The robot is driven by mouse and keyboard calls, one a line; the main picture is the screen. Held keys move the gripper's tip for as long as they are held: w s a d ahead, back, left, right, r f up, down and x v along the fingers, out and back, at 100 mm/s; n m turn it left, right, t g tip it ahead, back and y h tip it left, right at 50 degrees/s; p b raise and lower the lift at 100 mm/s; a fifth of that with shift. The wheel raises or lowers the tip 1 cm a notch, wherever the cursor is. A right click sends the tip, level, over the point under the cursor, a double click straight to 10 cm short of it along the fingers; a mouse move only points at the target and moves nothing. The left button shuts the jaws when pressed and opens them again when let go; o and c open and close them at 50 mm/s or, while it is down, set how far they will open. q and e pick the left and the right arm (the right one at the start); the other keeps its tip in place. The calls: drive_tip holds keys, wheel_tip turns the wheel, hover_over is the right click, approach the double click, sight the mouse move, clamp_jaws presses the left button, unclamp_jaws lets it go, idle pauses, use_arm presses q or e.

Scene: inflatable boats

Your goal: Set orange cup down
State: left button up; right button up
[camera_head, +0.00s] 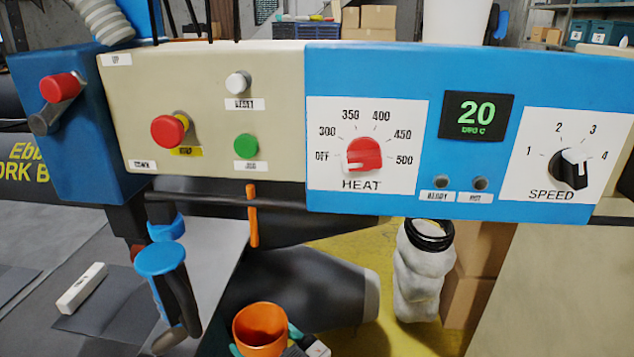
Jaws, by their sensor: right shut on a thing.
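The orange cup (259,328) is at the bottom edge, its open rim facing up and tilted a little toward me. My right gripper (265,341) is shut on it, with teal fingertips on both sides of the cup. The lower part of the cup and most of the gripper are cut off by the frame edge, so I cannot tell what is under the cup. My left gripper is not in view.
A control box with a blue heat panel (471,75) and a beige button panel (206,80) spans the view. A grey nozzle (320,290) lies behind the cup. A blue-topped handle (160,258) and a white block (81,288) are left, by a grey surface (218,262).

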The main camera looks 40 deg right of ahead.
drive_tip(key=shift+m+h, duration=0.5)
drive_tip(key=shift+h, duration=0.3)
drive_tip(key=shift+s+a+f, duration=0.25)
drive_tip(key=shift+s+f, duration=0.1)
drive_tip(key=shift+s, duration=0.2)
drive_tip(key=shift+s+a+f, duration=0.25)
drive_tip(key=shift+s+f, duration=0.05)
drive_tip(key=shift+s, duration=0.25)
drive_tip(key=shift+s+a+f, duration=0.25)
drive_tip(key=shift+s+f, duration=0.1)
drive_tip(key=shift+s, duration=0.2)
drive_tip(key=shift+a, duration=0.25)
drive_tip(key=shift+w+f, duration=0.1)
drive_tip(key=shift+f, duration=0.05)
